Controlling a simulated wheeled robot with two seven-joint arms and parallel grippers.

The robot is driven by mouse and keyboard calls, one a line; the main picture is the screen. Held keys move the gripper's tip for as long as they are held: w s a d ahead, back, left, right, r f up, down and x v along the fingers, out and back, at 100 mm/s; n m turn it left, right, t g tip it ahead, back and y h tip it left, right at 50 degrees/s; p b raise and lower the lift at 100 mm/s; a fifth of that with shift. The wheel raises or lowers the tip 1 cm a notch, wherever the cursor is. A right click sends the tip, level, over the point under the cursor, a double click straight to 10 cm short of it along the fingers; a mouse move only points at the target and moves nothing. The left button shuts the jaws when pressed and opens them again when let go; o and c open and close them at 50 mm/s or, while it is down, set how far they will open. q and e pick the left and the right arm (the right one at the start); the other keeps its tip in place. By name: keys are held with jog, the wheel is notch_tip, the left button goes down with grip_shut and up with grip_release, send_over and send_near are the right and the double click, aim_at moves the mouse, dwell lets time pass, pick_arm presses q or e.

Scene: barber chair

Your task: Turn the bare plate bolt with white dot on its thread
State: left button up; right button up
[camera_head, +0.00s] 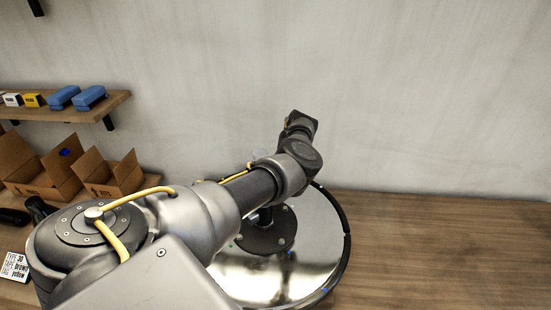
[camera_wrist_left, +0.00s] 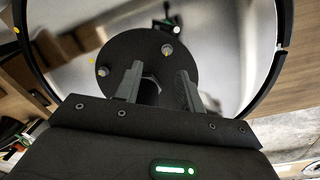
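A dark round plate (camera_head: 262,238) sits on a shiny chrome disc base (camera_head: 318,262) on the table; the plate also shows in the left wrist view (camera_wrist_left: 122,50). One plate bolt (camera_wrist_left: 167,49) stands beyond my fingertips and another bolt (camera_wrist_left: 102,71) stands left of the left finger. I cannot make out a white dot on either thread. My left gripper (camera_wrist_left: 160,68) is open over the plate, its two fingers apart. A dark hexagonal shape (camera_wrist_left: 150,84) shows between the fingers; I cannot tell what it is. In the head view my arm hides the gripper. My right gripper is not in view.
Open cardboard boxes (camera_head: 110,180) stand at the left, under a wooden shelf (camera_head: 75,108) with blue packs (camera_head: 89,96). A printed card (camera_head: 15,267) lies at the lower left. The wooden table (camera_head: 440,250) right of the disc is clear, with a wall behind.

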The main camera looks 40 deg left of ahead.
aim_at(285, 208)
pick_arm(q)
jog(key=shift+h, duration=0.3)
jog(key=f+b, duration=0.4)
jog(key=f, duration=0.1)
jog(key=f+b, duration=0.3)
jog(key=shift+s+d+f, duration=0.1)
jog(key=shift+s+d, duration=0.1)
jog(key=shift+d, duration=0.2)
jog(key=shift+f+b, duration=0.35)
jog(key=shift+f, duration=0.75)
grip_shut()
